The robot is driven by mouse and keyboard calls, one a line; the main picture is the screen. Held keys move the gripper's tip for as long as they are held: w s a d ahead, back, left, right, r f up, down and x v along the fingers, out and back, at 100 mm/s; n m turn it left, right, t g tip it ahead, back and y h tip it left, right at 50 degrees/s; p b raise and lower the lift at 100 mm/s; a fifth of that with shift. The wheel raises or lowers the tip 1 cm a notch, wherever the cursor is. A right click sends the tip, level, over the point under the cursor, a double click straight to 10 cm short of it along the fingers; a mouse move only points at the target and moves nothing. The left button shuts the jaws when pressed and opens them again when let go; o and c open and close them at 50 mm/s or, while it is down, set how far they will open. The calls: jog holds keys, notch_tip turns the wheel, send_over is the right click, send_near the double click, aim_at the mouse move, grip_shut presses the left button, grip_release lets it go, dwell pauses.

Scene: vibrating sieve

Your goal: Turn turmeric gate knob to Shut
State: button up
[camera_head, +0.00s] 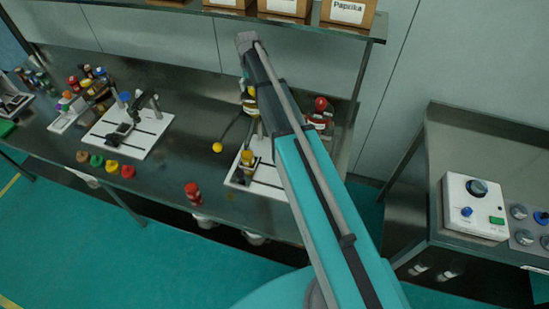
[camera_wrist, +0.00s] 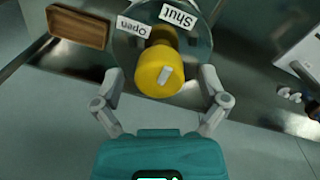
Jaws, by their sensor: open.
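The yellow turmeric gate knob (camera_wrist: 160,70) fills the upper middle of the wrist view, with a short pale mark on its face. A white "Open" label (camera_wrist: 133,26) lies beyond it to the upper left, and a white "Shut" label (camera_wrist: 178,16) to the upper right. The labels read upside down. The mark slants, with one end towards the upper right. My gripper (camera_wrist: 161,76) is open, one finger on each side of the knob. I cannot tell whether either finger touches it. In the head view my arm covers much of this spot.
A wooden tray (camera_wrist: 78,27) lies at the upper left of the wrist view. In the head view, a red-capped jar (camera_head: 193,194) stands near the bench's front edge. A shelf with labelled boxes (camera_head: 347,13) runs above. A white control box (camera_head: 475,205) sits on the right bench.

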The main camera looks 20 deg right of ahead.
jog(key=n, duration=0.7)
jog(key=shift+n, duration=0.3)
jog(key=n, duration=0.3)
jog(key=shift+n, duration=0.4)
jog(key=n, duration=0.3)
jog(key=shift+n, duration=0.4)
notch_tip(320, 180, up, 14)
jog(key=p, duration=1.4)
jog(key=s+f+m+b, duration=0.6)
jog(key=s+f+b, duration=0.5)
jog(key=s, duration=0.3)
jog(key=s+f+m+b, duration=0.7)
jog(key=s+f+b, duration=0.4)
jog(key=s, duration=0.4)
jog(key=shift+f, duration=0.2)
jog(key=shift+s+f+b, duration=0.1)
jog(key=shift+b, duration=0.2)
